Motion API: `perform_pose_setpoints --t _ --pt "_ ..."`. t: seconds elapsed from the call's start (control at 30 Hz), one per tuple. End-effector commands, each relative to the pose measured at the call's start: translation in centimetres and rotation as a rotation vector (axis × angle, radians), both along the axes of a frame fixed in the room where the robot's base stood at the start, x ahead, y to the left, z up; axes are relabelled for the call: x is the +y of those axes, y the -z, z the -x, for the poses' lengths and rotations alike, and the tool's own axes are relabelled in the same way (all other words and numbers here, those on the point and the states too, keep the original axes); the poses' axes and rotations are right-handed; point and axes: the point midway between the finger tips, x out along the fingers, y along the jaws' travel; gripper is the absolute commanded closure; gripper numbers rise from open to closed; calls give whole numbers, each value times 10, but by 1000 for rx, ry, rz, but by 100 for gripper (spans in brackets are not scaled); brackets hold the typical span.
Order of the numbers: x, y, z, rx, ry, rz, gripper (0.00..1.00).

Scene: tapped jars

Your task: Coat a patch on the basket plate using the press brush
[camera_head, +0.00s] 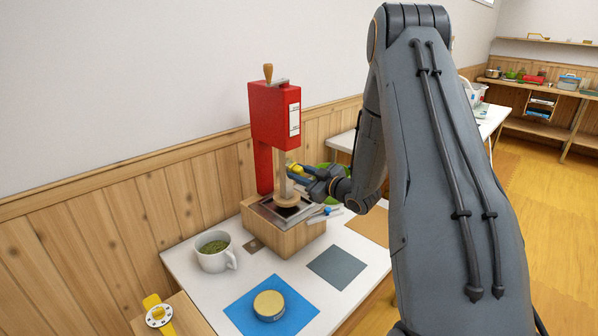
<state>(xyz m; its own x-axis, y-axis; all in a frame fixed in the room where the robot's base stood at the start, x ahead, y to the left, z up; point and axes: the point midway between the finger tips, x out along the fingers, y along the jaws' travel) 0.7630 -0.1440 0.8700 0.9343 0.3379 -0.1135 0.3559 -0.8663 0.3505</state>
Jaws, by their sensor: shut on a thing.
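The press brush (281,178) shows as an upright pale wooden handle with a round wooden foot, in front of the red press. My gripper (293,175) reaches in from the right and is shut on its handle; the fingertips are small and partly hidden. The foot is over the basket plate (266,209), a grey metal plate with a dark middle on top of a wooden block (288,242). I cannot tell whether the foot touches the plate. The bristles and any coating under it are hidden.
The red press (275,115) stands behind the plate. A round yellow-lidded tin (268,305) sits on a blue mat (245,310). A grey mat (336,267) is bare. A green bowl (328,168) is behind my gripper.

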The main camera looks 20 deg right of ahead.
Motion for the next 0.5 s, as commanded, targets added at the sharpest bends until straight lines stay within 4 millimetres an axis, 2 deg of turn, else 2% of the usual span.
perform_pose_setpoints --t 0.17,0.5 --pt "0 7 0 0 0 0 92" --pt "-1 34 1 0 0 0 92"
